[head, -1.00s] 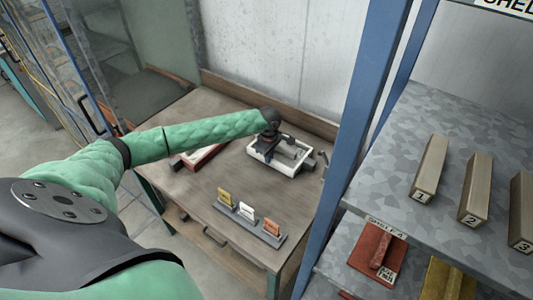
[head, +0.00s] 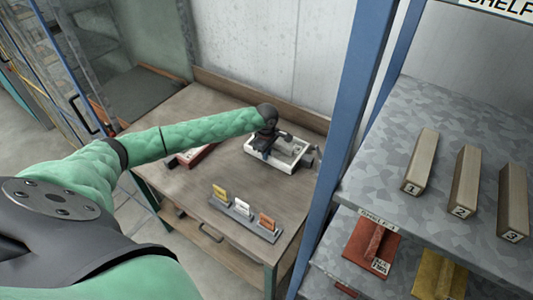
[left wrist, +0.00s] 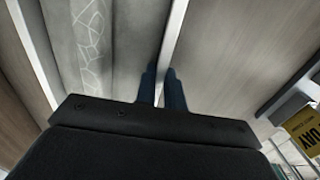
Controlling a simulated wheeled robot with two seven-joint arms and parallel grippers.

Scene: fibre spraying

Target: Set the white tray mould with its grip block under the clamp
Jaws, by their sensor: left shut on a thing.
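The white tray mould (head: 291,167) sits on the wooden bench at its back right. My left gripper (head: 265,153) is over the tray's left part, pointing down. In the left wrist view the two dark fingers (left wrist: 161,90) are closed on a thin white wall (left wrist: 174,35), which looks like the tray's rim. A dark grey part lies across the tray behind the gripper; I cannot tell whether it is the grip block or the clamp. A small dark fitting (head: 310,161) is at the tray's right end. My right gripper is not in view.
A rack (head: 245,222) with yellow, white and orange cards stands at the bench front. A blue-posted shelf (head: 360,110) with numbered blocks is close on the right. The bench middle is clear.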

